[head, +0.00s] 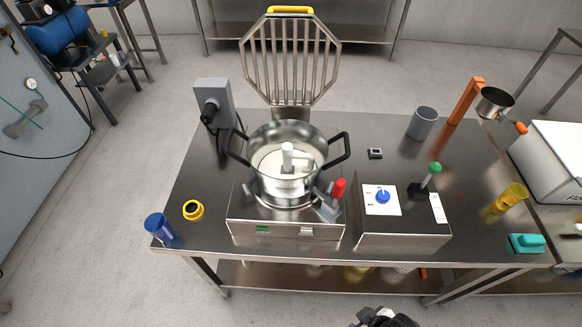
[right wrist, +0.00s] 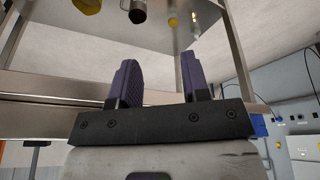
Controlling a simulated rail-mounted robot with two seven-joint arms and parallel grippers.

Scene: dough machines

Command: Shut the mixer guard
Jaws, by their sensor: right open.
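The mixer guard (head: 290,62) is a barred metal grille with a yellow grip (head: 290,10) along its top. It stands raised, upright behind the mixer. The mixer (head: 262,229) is a steel base holding a round bowl (head: 284,182) with two black side handles; the bowl's mouth is uncovered. A red-handled lever (head: 339,189) sits at its front right. My right gripper (right wrist: 155,78) shows in the right wrist view with its two dark fingers apart and nothing between them, below the table level and away from the guard. My left gripper is not in view.
A grey motor box (head: 213,101) stands left of the bowl. A control box (head: 402,236) with a blue knob and green-topped lever stands right. A grey cup (head: 422,123), a blue cup (head: 159,227) and a yellow ring (head: 193,210) sit on the table. The air above the bowl is clear.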

